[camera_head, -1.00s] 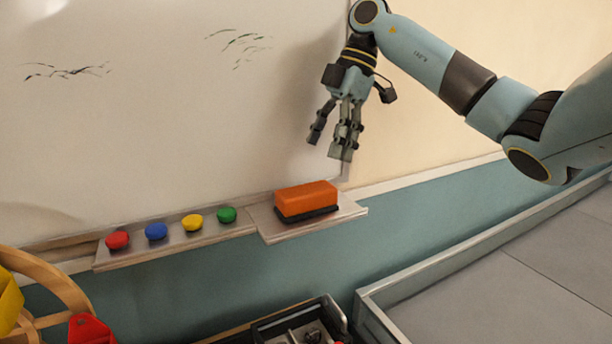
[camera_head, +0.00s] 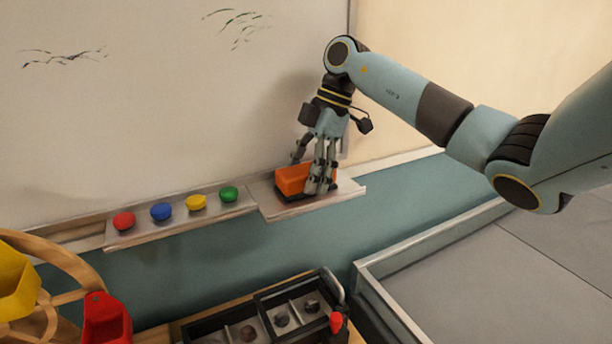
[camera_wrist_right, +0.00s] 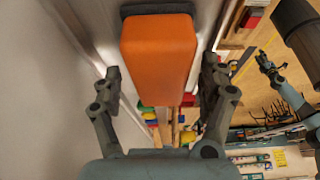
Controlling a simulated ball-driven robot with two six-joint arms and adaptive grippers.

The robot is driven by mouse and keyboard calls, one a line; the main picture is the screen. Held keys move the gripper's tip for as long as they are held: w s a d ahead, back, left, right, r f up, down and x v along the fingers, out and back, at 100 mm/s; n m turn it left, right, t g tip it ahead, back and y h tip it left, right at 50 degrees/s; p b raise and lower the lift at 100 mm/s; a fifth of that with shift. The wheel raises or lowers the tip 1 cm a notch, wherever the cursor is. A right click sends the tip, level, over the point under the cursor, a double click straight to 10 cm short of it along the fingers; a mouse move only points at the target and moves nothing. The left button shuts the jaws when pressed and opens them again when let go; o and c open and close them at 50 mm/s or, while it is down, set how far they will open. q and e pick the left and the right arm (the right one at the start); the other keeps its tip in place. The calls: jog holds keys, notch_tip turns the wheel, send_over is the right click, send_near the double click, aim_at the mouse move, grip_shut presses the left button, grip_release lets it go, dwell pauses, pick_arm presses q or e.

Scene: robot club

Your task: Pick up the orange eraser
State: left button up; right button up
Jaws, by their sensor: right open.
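The orange eraser (camera_head: 293,180) has a dark base and lies on the right-hand ledge (camera_head: 270,206) below the whiteboard. My right gripper (camera_head: 313,180) is open, pointing down over the eraser and covering its right part in the head view. In the right wrist view the eraser (camera_wrist_right: 158,55) shows between the two spread fingers of my right gripper (camera_wrist_right: 160,85), with gaps on both sides. I cannot tell whether a finger touches it. My left gripper is not in the head view.
Red (camera_head: 123,221), blue (camera_head: 161,212), yellow (camera_head: 196,202) and green (camera_head: 228,194) round pieces sit on the ledge to the left. The whiteboard (camera_head: 150,110) rises close behind. A dark compartment tray (camera_head: 215,325) stands below, and a grey walled surface (camera_head: 500,270) lies right.

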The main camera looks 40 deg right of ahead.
jog(key=shift+f, duration=0.2)
dwell(0.3)
jog(key=c, duration=1.2)
